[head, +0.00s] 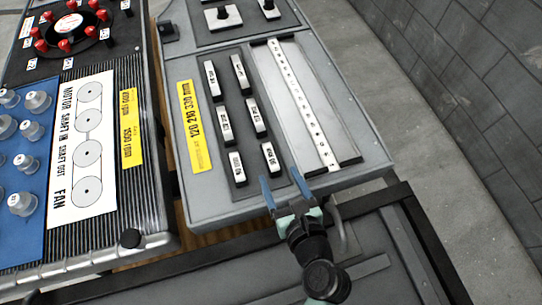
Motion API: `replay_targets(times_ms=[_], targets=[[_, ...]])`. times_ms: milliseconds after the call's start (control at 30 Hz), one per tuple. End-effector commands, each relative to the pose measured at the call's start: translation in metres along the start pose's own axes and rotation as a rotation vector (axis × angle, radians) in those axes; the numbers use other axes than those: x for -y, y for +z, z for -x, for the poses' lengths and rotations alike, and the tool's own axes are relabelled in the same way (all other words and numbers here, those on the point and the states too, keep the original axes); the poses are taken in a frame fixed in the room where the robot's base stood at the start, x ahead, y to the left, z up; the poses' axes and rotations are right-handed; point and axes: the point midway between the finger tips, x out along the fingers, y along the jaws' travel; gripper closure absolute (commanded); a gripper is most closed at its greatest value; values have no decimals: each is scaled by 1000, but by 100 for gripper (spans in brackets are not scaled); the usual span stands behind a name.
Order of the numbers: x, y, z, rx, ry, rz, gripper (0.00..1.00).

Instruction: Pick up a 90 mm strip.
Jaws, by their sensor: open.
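Several short dark strips with white labels lie in two columns on a dark panel (219,106) of the grey bench. The near right strip (270,158) has a label that seems to read 90 mm; the other labels are too small to read surely. My gripper (284,187) is open, its two blue fingers apart at the bench's near end, just short of that near right strip. Nothing shows between the fingers. I cannot tell the fingers' height above the bench.
A long white ruler (300,105) lies in a tray to the right of the strips. A yellow label (194,125) with numbers is at left. A second bench with a blue panel (14,190) and red knobs stands left. A dark frame rail crosses in front; a block wall is right.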

Motion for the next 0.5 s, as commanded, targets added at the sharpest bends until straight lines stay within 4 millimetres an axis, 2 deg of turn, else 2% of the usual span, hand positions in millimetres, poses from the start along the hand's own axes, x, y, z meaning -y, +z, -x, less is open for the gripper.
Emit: replay_targets(times_ms=[100,333,500], targets=[[0,1,-19,1,1,3,28],[0,1,-35,1,0,4,28],[2,2,-61,3,1,6,28]])
